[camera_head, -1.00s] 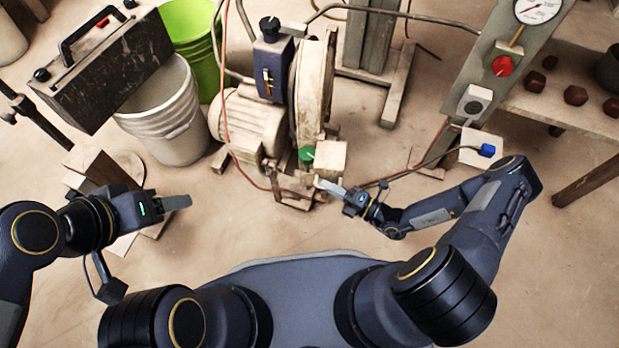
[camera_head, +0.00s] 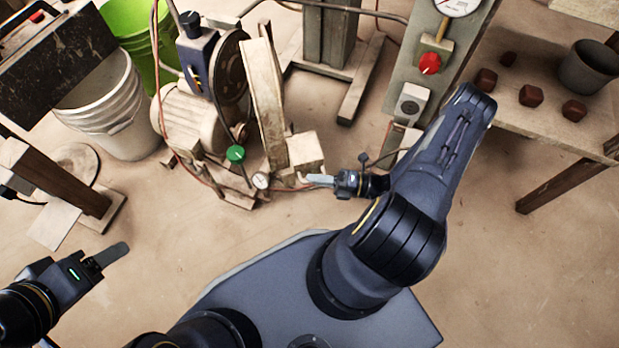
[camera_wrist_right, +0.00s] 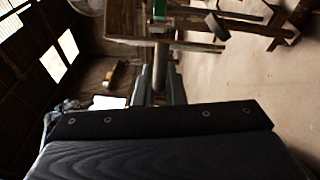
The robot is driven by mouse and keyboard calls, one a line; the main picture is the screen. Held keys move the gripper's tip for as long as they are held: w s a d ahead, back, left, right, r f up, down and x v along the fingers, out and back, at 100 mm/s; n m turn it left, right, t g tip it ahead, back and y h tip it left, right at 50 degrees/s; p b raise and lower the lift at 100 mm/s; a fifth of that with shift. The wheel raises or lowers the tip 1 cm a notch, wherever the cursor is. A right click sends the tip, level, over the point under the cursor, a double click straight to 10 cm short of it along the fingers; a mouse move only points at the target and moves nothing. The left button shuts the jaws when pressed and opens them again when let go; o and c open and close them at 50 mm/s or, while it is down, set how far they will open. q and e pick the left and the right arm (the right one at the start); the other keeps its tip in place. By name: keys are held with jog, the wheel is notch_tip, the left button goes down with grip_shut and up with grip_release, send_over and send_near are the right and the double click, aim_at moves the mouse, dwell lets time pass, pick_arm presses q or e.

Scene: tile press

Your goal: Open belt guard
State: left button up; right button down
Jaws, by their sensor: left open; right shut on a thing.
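The belt guard (camera_head: 266,105) is a tall worn beige panel on the motor-driven machine in the head view. It stands swung out to the right, with a gap showing a dark round pulley (camera_head: 231,68) behind it. My right gripper (camera_head: 312,179) is at the guard's lower right, just below a beige block (camera_head: 305,150). In the right wrist view the fingers (camera_wrist_right: 158,88) are closed around a grey bar (camera_wrist_right: 159,66), which looks like the guard's handle; the exact contact is small in the head view. My left gripper (camera_head: 118,252) is open and empty over the floor at lower left.
A beige motor (camera_head: 190,117), a green knob (camera_head: 236,153) and a small gauge (camera_head: 261,181) sit left of the guard. A white bucket (camera_head: 125,125) stands further left. A control post with a red knob (camera_head: 429,63) is at right. Floor in front is clear.

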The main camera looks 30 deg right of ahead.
jog(key=c, duration=1.5)
grip_release()
